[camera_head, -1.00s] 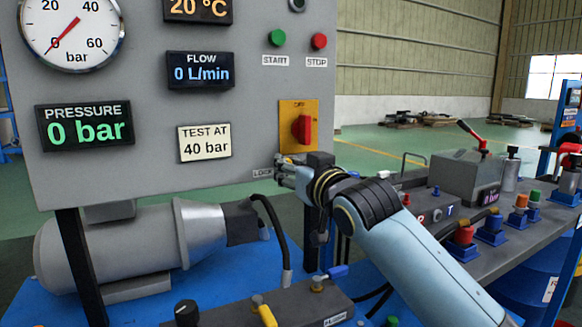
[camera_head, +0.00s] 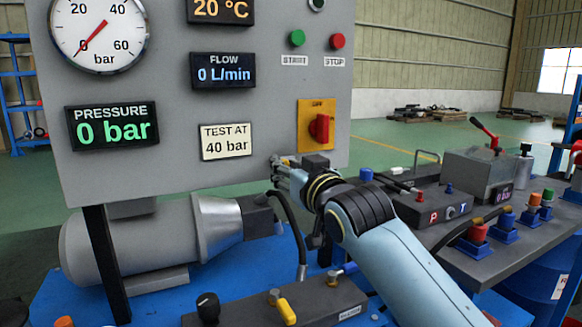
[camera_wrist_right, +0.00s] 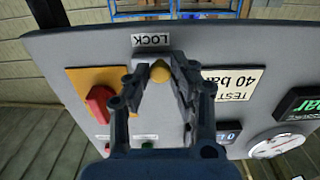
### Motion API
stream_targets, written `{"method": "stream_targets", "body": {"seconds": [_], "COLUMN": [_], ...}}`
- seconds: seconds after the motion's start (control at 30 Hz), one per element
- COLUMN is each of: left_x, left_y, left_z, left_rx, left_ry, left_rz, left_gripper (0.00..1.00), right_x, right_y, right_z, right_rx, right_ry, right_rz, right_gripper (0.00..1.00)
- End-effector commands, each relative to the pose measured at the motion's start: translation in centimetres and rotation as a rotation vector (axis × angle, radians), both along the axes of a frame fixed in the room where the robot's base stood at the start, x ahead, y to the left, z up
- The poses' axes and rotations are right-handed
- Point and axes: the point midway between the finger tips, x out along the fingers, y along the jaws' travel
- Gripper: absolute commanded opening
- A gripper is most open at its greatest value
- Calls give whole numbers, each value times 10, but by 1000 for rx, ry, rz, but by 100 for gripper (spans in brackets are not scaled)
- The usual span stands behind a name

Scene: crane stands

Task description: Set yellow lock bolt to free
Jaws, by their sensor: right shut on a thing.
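The yellow lock bolt (camera_wrist_right: 160,71) shows in the right wrist view as a small rounded yellow end between the fingertips. It sits at the panel beside the LOCK label (camera_wrist_right: 152,40). My right gripper (camera_wrist_right: 161,78) is shut on the bolt. In the head view my right gripper (camera_head: 281,170) is at the lower right part of the grey panel (camera_head: 110,180), below and left of the red rotary switch (camera_head: 320,128). There the fingers hide most of the bolt, and its setting cannot be read. My left gripper is not in view.
The red switch on its yellow plate is close above the right gripper. A grey motor (camera_head: 130,245) and a black hose (camera_head: 290,235) lie below the panel. A bench with a hand pump (camera_head: 480,170) and coloured couplings (camera_head: 478,230) stands at right.

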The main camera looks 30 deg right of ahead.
Motion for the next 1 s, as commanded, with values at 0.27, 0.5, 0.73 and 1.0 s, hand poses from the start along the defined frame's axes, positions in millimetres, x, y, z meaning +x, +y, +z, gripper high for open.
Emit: {"method": "stream_targets", "body": {"seconds": [0.27,0.5,0.73,1.0], "left_x": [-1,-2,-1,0], "left_y": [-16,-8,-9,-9], "left_z": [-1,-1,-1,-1], "left_rx": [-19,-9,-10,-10], "left_ry": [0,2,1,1], "left_rz": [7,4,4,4], "left_gripper": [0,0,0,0], "right_x": [0,-4,-45,-100], "right_y": [1,1,3,7], "right_z": [0,-1,-2,-2], "right_rx": [3,2,3,3], "right_ry": [0,1,4,3], "right_rz": [1,1,2,2], "right_gripper": [45,45,45,45]}}
